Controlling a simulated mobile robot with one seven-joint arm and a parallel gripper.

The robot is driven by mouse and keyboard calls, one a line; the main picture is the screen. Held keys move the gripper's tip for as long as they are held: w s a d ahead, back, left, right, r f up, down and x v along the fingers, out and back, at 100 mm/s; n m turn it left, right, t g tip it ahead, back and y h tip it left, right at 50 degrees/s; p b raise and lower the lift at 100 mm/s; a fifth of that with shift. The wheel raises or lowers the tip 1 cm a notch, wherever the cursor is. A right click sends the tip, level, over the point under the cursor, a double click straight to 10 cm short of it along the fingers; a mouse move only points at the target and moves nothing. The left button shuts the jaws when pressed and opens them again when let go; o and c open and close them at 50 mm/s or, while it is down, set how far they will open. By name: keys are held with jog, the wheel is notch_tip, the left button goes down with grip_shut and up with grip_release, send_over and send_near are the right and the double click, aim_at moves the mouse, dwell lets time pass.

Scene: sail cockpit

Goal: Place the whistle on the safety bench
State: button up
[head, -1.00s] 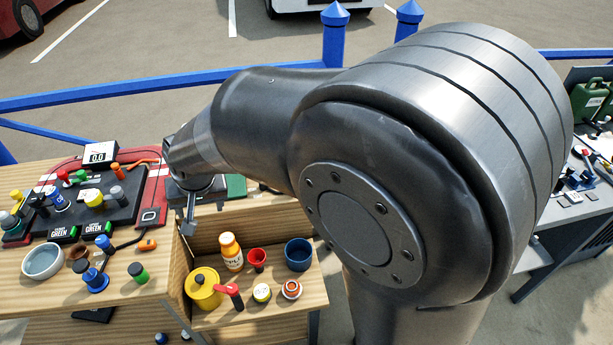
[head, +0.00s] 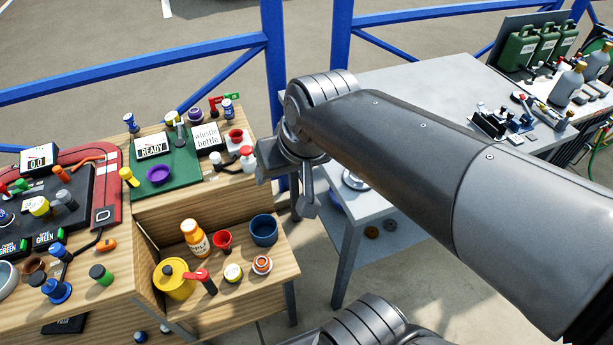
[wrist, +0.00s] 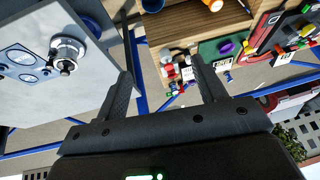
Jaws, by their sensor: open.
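I cannot pick out the whistle with certainty. No bench is marked as the safety bench. My gripper (head: 288,185) is open and empty, in the air just right of the wooden bench. In the wrist view its fingers (wrist: 165,80) are spread, with the card (wrist: 187,73) and small red items seen beyond the gap.
A lower wooden shelf holds a yellow pot (head: 174,280), an orange bottle (head: 195,238) and a blue cup (head: 263,230). A grey table (head: 390,85) stands right, with green canisters (head: 522,48) at its far end. A blue rail (head: 130,70) runs behind. My arm hides part of the grey table.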

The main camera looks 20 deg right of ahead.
jog(key=shift+h, duration=0.7)
jog(key=s+d, duration=0.1)
jog(key=s, duration=0.1)
jog(key=s+d, duration=0.1)
jog(key=shift+s+d+r, duration=0.1)
jog(key=shift+s+d, duration=0.2)
jog(key=shift+s, duration=0.05)
